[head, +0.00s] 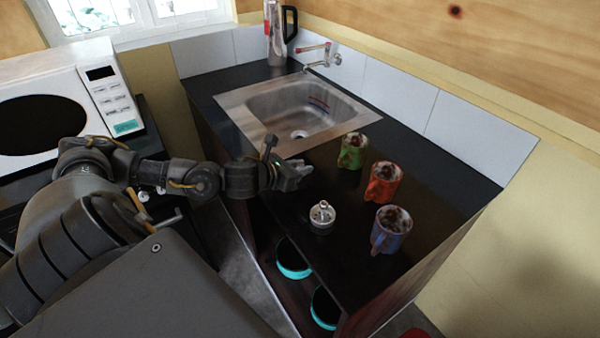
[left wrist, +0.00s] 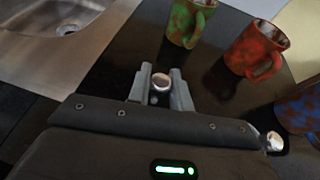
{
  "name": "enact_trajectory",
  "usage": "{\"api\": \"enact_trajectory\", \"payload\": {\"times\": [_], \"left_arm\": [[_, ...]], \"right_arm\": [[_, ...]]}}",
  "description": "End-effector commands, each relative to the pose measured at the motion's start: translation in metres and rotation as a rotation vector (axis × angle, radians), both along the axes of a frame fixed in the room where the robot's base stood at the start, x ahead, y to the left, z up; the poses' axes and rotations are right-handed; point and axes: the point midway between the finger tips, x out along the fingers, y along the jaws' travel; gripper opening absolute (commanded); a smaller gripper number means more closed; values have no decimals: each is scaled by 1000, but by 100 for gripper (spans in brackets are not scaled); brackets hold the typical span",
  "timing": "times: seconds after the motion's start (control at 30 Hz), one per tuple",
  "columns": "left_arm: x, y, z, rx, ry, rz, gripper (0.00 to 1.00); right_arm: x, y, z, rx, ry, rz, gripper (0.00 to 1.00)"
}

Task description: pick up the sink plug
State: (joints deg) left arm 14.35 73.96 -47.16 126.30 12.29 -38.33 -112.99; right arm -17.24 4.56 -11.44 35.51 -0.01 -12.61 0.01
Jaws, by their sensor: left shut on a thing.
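My left gripper (head: 293,174) is over the dark countertop, in front of the sink and left of the mugs. In the left wrist view its fingers (left wrist: 160,88) are shut on a small round silver thing, which looks like the sink plug (left wrist: 161,81). In the head view the fingers hide the plug. I cannot tell whether it touches the counter. My right gripper is not in view.
A small silver knobbed piece (head: 322,214) stands on the counter near the gripper. Green (head: 352,151), orange (head: 383,183) and blue (head: 390,230) mugs stand right of it. The sink (head: 235,103) with a tap (head: 320,56) lies behind. A microwave (head: 75,100) is at left.

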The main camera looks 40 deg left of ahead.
Motion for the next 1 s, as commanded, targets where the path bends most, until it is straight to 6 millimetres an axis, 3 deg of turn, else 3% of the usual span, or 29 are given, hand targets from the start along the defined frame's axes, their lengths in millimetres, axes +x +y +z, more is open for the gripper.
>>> {"api": "enact_trajectory", "payload": {"times": [0.37,0.6,0.9,1.0], "left_arm": [[0,0,6,0,-2,-1,0],[-1,0,36,2,-5,-2,0],[-52,-8,93,7,-2,-3,0],[-59,-13,100,-9,8,-11,0]], "right_arm": [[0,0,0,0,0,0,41],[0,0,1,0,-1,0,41],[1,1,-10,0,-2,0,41],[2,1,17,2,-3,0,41]]}}
